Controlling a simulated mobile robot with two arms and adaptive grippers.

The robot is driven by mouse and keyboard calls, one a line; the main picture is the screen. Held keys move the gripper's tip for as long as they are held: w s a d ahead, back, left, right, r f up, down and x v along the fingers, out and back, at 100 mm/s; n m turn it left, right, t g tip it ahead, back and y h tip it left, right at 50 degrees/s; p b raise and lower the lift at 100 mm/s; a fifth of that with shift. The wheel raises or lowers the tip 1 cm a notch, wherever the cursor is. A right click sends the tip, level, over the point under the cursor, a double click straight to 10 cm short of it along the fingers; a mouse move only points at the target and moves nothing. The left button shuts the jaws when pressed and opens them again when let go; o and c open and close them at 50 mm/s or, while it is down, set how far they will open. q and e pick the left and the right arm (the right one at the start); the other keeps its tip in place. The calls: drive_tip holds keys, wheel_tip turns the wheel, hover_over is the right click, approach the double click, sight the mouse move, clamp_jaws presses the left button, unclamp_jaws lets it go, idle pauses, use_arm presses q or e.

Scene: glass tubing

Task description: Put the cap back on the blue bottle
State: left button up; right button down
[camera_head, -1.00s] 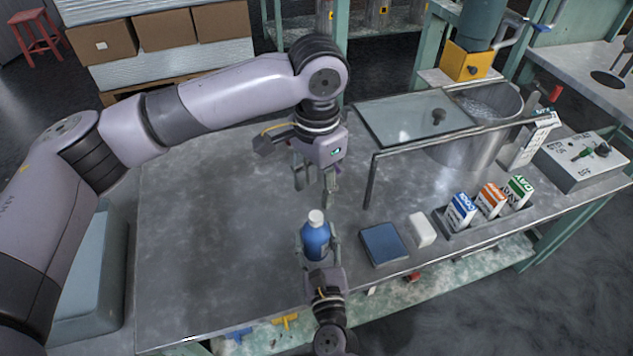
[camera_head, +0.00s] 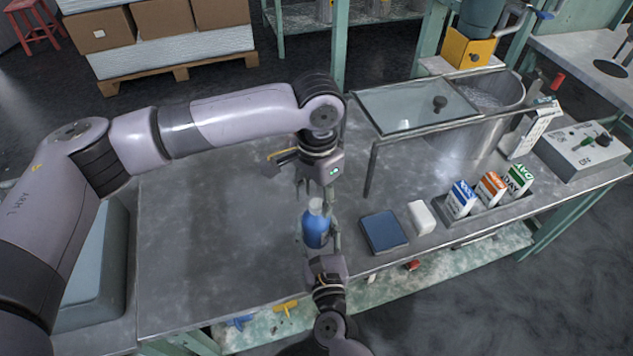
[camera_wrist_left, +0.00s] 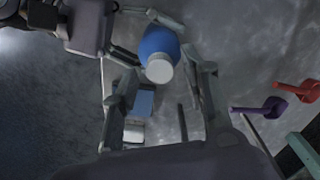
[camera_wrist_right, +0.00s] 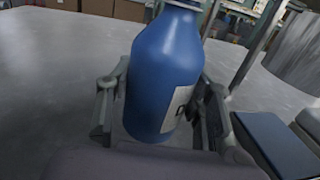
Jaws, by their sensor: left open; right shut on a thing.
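The blue bottle (camera_head: 316,231) stands upright in my right gripper (camera_head: 322,240), whose fingers close on both sides of its body. In the right wrist view the bottle (camera_wrist_right: 165,75) fills the middle, with a pale label on its right side. A white cap (camera_wrist_left: 160,68) shows at the bottle's top in the left wrist view; whether it is fully seated cannot be told. My left gripper (camera_head: 316,192) points down just above the bottle, its fingers open and apart around the cap's sides. In the head view its fingers partly hide the bottle's top.
A dark blue pad (camera_head: 384,231) and a white block (camera_head: 421,217) lie right of the bottle. Cartons (camera_head: 490,189) stand in a rack further right. A glass-topped stand (camera_head: 415,110) is behind. The table's left side (camera_head: 210,230) is clear.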

use_arm(q)
drive_tip(key=shift+f, duration=0.4)
clamp_jaws()
idle(0.4)
drive_tip(key=shift+o, duration=0.7)
unclamp_jaws()
